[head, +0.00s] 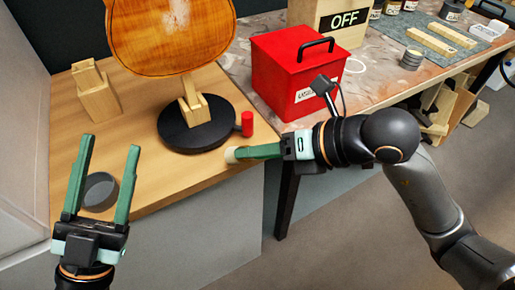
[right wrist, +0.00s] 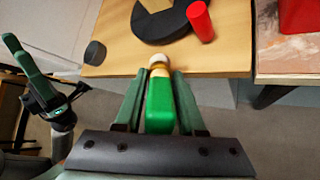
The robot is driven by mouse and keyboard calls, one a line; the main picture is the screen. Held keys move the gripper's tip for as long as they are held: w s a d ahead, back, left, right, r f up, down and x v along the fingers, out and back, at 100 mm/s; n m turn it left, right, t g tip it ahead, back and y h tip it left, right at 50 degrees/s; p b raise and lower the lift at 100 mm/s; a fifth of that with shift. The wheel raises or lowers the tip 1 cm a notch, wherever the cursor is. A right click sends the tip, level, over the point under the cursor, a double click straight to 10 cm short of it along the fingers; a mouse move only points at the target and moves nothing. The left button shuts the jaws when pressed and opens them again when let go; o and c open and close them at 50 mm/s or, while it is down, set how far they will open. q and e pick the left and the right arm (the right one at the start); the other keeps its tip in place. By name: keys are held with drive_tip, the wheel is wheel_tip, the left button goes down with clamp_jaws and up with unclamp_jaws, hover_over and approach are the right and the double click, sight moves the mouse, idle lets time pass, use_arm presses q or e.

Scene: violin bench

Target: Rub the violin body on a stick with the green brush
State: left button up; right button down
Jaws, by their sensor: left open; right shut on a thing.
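The violin body (head: 172,32) is a glossy orange-brown shape at the top of the head view, upright on a wooden stick (head: 192,95). The stick stands on a round black base (head: 198,128), whose edge also shows in the right wrist view (right wrist: 160,30). My right gripper (head: 258,151) is shut on the green brush (right wrist: 160,103), whose pale tip (right wrist: 158,62) points outward. The brush is at the bench's front edge, below and to the right of the base, apart from the violin. My left gripper (head: 108,165) is open and empty at the front left.
A red cylinder (head: 247,124) is beside the black base. A dark round piece (head: 100,190) lies behind my left fingers. A wooden block (head: 95,92) stands at the left.

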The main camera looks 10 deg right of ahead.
drive_tip(key=shift+w+r+b, duration=0.35)
drive_tip(key=shift+w+r, duration=0.4)
drive_tip(key=shift+w, duration=0.05)
wheel_tip(320, 180, up, 17)
drive_tip(key=a+m+t+y+b, duration=0.2)
drive_tip(key=a+m+t+b, duration=0.1)
drive_tip(key=m+b, duration=0.1)
use_arm(q)
drive_tip(key=shift+s+d+f+m+h+p, duration=0.15)
drive_tip(key=shift+s+f+m+h+p, duration=0.2)
drive_tip(key=shift+s+h, duration=0.3)
drive_tip(key=shift+s+d+f+m+h, duration=0.15)
drive_tip(key=shift+s+m+h, duration=0.3)
drive_tip(key=shift+h, duration=0.4)
use_arm(e)
drive_tip(key=shift+w+a+f, duration=0.1)
drive_tip(key=shift+w+a, duration=0.1)
drive_tip(key=shift+w, duration=0.75)
drive_tip(key=shift+w+a+f, duration=0.1)
drive_tip(key=shift+w+a, duration=0.1)
drive_tip(key=shift+w, duration=0.8)
drive_tip(key=shift+w+a, duration=0.2)
drive_tip(key=shift+w, duration=0.75)
drive_tip(key=shift+w+a, duration=0.2)
drive_tip(key=shift+w, duration=0.35)
use_arm(q)
drive_tip(key=shift+r, duration=0.1)
